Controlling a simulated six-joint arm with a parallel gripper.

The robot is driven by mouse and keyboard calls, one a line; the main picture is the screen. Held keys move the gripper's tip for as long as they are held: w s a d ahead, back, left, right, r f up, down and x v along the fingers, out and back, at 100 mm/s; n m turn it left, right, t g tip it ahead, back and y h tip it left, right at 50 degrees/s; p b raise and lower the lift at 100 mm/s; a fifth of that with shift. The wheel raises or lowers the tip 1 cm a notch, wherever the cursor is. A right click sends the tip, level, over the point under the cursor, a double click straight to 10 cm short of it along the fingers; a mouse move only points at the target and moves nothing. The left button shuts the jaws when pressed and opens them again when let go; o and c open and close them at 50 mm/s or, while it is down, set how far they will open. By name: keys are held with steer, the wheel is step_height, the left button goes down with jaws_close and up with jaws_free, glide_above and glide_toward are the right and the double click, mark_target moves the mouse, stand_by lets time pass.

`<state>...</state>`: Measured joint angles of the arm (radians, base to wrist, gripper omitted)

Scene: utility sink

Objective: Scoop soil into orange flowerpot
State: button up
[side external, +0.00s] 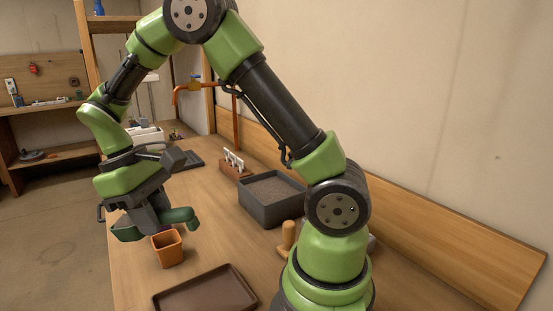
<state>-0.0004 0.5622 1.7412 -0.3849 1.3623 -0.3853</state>
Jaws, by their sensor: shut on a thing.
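The orange flowerpot (167,252) stands upright on the wooden bench; soil inside it cannot be made out. My gripper (154,217) is just above and slightly left of the pot, shut on a dark green scoop (180,216). The scoop shows on both sides of the fingers, and its middle is hidden by them. Its right part hangs above the pot's rim; whether it holds soil cannot be told. A dark grey bin (268,212) of brown soil (272,189) stands right of the pot, partly hidden by my arm.
A brown tray (207,296) lies on the bench in front of the pot. A wooden tool (288,235) stands near my base. A wooden holder with white tags (235,164) is behind the bin. A copper pipe (236,125) rises at the back. Bench between pot and bin is clear.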

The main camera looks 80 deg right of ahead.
stand_by(0.7)
steer(key=w+d+f+t+h, duration=0.2)
steer(key=d+f+h, duration=0.4)
steer(key=d+h, duration=0.5)
steer(key=h, duration=0.3)
steer(key=shift+f+n+t, duration=0.3)
steer(key=shift+f+t, duration=0.05)
steer(key=shift+t, duration=0.05)
steer(key=shift+w, duration=0.1)
stand_by(1.4)
step_height(320, 180, up, 4)
steer(key=shift+r, duration=0.1)
stand_by(0.4)
